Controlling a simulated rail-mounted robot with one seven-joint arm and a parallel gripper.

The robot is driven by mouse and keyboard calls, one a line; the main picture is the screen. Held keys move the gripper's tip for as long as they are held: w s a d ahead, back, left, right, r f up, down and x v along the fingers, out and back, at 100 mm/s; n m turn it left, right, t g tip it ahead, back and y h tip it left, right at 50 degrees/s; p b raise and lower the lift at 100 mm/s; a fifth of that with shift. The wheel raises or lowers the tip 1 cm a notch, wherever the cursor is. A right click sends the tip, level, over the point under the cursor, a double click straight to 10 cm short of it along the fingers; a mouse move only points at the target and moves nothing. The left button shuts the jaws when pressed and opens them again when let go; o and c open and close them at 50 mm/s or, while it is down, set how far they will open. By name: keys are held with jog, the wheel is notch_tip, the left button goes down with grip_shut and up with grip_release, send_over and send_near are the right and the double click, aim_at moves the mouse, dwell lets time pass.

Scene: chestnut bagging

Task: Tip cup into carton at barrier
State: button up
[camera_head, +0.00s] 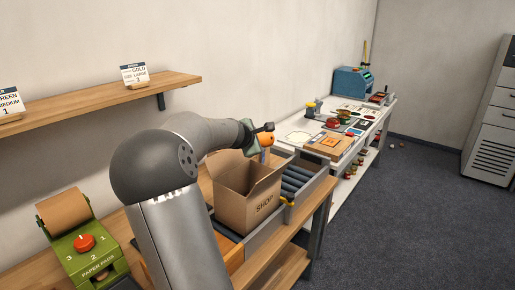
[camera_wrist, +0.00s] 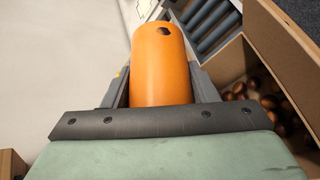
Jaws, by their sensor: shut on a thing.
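My gripper (camera_wrist: 158,85) is shut on an orange cup (camera_wrist: 160,60), with a finger on each side of it. A dark hole shows near the cup's far end. In the head view, the cup (camera_head: 266,138) shows small beside my gripper (camera_head: 262,146), above the far side of the carton. The open brown carton (camera_head: 232,203), marked SHOP, stands on the roller conveyor. In the wrist view, the carton (camera_wrist: 290,50) is at the right, with several brown chestnuts (camera_wrist: 240,90) inside. The cup's contents and exact tilt cannot be told.
A roller conveyor (camera_head: 296,178) with grey rails runs past the carton; a small yellow-tipped part (camera_head: 287,201) sits at its side. A green paper-pad machine (camera_head: 85,250) is at left. A wall shelf (camera_head: 100,100) holds cards. A white table (camera_head: 345,125) with goods stands behind.

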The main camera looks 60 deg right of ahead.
jog(key=shift+a+f+n+h+b, duration=0.3)
jog(key=shift+f+h+b, duration=0.6)
jog(key=shift+b, duration=5.35)
jog(key=h+b, duration=0.1)
jog(key=b, duration=0.4)
jog(key=r+h+b, duration=0.1)
jog(key=h+b, duration=0.1)
jog(key=b, duration=0.3)
jog(key=shift+w+a+r+n+b, duration=0.1)
jog(key=shift+w+a+n+b, duration=0.05)
jog(key=shift+a+n+b, duration=0.25)
jog(key=shift+r+b, duration=0.35)
jog(key=shift+b, duration=0.3)
jog(key=shift+r+p, duration=0.2)
jog(key=shift+p, duration=0.5)
